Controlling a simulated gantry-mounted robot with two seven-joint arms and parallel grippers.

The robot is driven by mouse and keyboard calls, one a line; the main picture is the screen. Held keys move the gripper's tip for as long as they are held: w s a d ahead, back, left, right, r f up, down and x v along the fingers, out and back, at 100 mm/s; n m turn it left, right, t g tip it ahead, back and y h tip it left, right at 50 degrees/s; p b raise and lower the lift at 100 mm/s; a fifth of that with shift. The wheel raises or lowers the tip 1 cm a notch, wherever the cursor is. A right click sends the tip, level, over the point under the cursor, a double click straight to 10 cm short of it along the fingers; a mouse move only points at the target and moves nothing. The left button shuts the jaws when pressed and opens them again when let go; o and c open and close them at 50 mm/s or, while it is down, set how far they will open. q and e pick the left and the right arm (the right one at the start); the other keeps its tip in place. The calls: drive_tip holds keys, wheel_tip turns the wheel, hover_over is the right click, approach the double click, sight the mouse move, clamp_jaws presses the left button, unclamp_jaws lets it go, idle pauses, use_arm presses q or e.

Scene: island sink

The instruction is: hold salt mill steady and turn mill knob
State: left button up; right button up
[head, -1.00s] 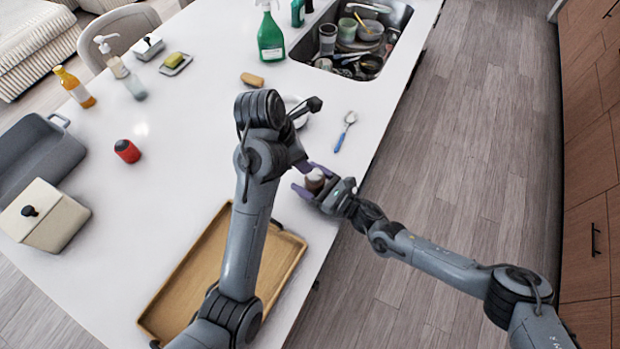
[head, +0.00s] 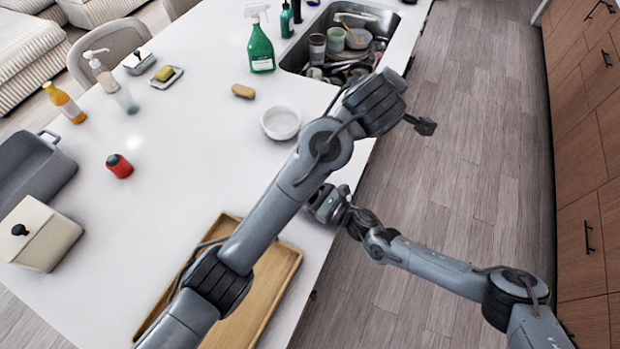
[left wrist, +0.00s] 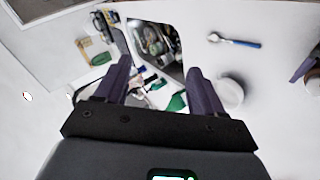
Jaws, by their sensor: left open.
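The salt mill is hidden behind my left arm in the head view, and I cannot make it out clearly in the left wrist view. My right gripper (head: 325,204) is at the counter's right edge, with its fingers covered by my left arm. A purple finger, apparently of my right gripper (left wrist: 307,66), shows at the right edge of the left wrist view. My left gripper (left wrist: 160,78) is open, with nothing between its purple fingers.
A white bowl (head: 281,123) and a sponge (head: 243,91) stand on the counter near the sink (head: 335,50) full of dishes. A wooden tray (head: 275,285) lies at the front. A spoon (left wrist: 238,41) lies on the counter. A red-and-black item (head: 119,166) stands at left.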

use_arm(q)
drive_tip(key=s+d+r+m+h, duration=0.2)
drive_tip(key=s+d+m+h, duration=0.1)
drive_tip(key=d+m, duration=0.65)
drive_tip(key=s+d+f+m+g+h, duration=0.2)
drive_tip(key=s+d+f+m+g, duration=0.2)
drive_tip(key=f+m, duration=0.6)
drive_tip(key=a+f+m+g+y, duration=0.3)
drive_tip(key=a+f+m+y, duration=0.25)
drive_tip(key=a+m, duration=0.35)
drive_tip(key=w+a+r+g+y, duration=0.1)
drive_tip(key=a+g+y, duration=0.25)
drive_tip(key=a, duration=1.55)
drive_tip(key=f, duration=1.1)
drive_tip(key=shift+w+d, duration=0.1)
drive_tip(key=shift+w, duration=0.1)
